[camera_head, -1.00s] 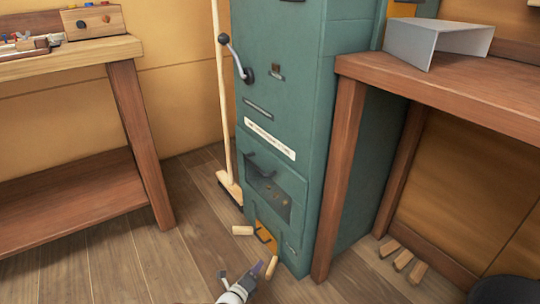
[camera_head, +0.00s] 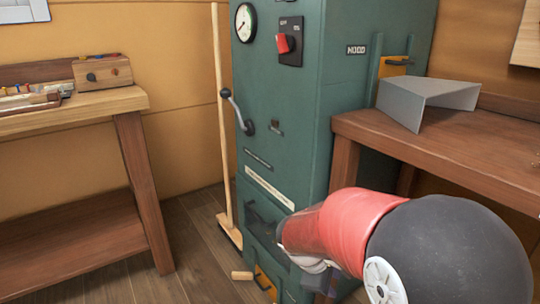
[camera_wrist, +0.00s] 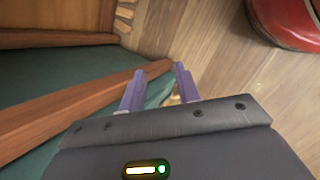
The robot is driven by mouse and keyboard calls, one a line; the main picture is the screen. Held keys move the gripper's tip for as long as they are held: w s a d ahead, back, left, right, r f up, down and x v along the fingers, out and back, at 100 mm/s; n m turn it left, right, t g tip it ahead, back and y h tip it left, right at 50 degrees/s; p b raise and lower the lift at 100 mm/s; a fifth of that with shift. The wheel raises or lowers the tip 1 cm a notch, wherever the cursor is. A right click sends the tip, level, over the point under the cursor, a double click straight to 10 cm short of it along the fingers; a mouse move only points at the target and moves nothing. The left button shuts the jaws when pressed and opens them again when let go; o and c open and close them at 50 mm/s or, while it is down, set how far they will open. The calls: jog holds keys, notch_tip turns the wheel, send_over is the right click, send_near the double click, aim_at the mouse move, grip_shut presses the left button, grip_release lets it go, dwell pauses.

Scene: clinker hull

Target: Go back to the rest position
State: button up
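My gripper (camera_wrist: 160,82) shows in the wrist view with its two purple fingers apart and nothing seen held between them. In the head view my red and black arm covers the lower right, in front of the teal machine (camera_head: 285,100), and mostly hides the gripper.
The right bench (camera_head: 450,140) bears a grey bent sheet (camera_head: 420,100). A left bench (camera_head: 75,108) and a broom (camera_head: 222,130) stand beyond. A wooden block (camera_head: 242,275) lies by the machine; several more (camera_wrist: 125,13) lie on the floor in the wrist view.

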jog(key=s+r+m+t+y+p, duration=0.3)
jog(key=s+r+m+y, duration=0.2)
jog(key=s+r+m, duration=0.7)
jog(key=s+d+r, duration=0.1)
jog(key=s+r, duration=0.2)
jog(key=s, duration=0.2)
jog(key=shift+s+r+m+t, duration=0.2)
jog(key=shift+r+m+t, duration=0.05)
jog(key=shift+m+t, duration=0.15)
jog(key=shift+o, duration=0.3)
dwell(1.7)
